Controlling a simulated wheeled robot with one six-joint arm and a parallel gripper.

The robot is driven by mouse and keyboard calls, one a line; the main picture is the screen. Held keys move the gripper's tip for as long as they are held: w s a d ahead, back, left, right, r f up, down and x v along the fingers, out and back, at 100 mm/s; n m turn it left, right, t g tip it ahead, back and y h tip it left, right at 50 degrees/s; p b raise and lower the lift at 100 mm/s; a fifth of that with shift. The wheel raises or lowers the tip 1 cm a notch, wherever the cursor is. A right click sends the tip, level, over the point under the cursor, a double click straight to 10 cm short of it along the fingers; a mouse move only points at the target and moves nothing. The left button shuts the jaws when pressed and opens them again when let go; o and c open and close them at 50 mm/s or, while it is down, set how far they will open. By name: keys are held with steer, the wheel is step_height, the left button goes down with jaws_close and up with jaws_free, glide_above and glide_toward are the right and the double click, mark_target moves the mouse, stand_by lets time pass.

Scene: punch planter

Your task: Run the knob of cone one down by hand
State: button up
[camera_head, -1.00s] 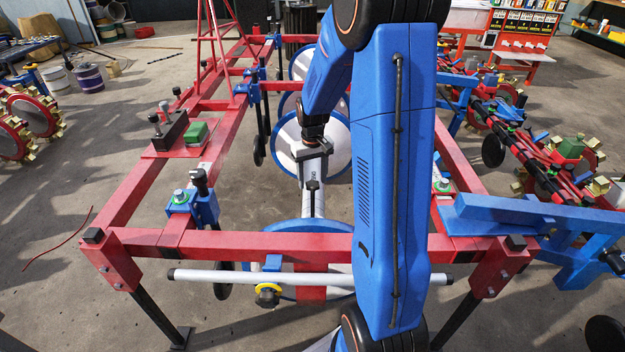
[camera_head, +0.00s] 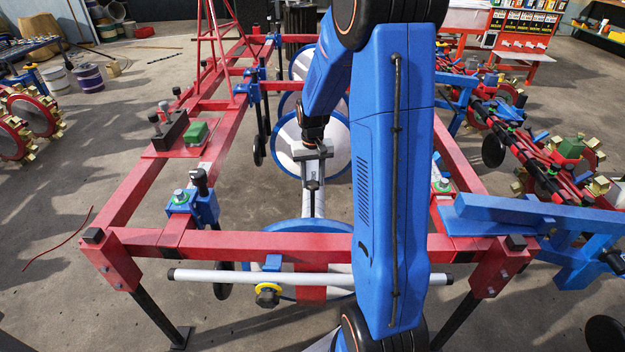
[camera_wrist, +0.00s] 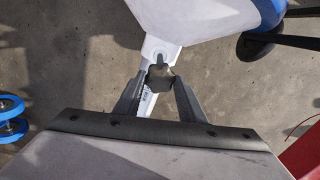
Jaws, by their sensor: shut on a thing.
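My gripper (camera_head: 312,150) hangs from the blue arm in front of a white cone with a blue rim (camera_head: 340,158). In the wrist view, my gripper (camera_wrist: 160,84) has its two grey fingers closed around a dark knob (camera_wrist: 159,76). The knob sits at a white bracket (camera_wrist: 158,48) beside the white cone (camera_wrist: 190,14). A white tube (camera_head: 313,205) runs from below the gripper toward the near cone (camera_head: 300,228). No number shows on the cones.
A red frame (camera_head: 240,245) surrounds the cones, with blue clamps (camera_head: 205,203) on its rails. A white bar (camera_head: 215,276) crosses its front. More cones (camera_head: 302,62) stand farther back. A wheel on a dark rod (camera_wrist: 252,45) is right of the gripper in the wrist view.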

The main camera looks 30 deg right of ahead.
steer(key=shift+m, duration=0.7)
steer(key=o, duration=1)
steer(key=shift+o, duration=0.2)
step_height(320, 180, up, 17)
steer(key=shift+r, duration=0.2)
step_height(320, 180, up, 17)
steer(key=shift+r, duration=0.2)
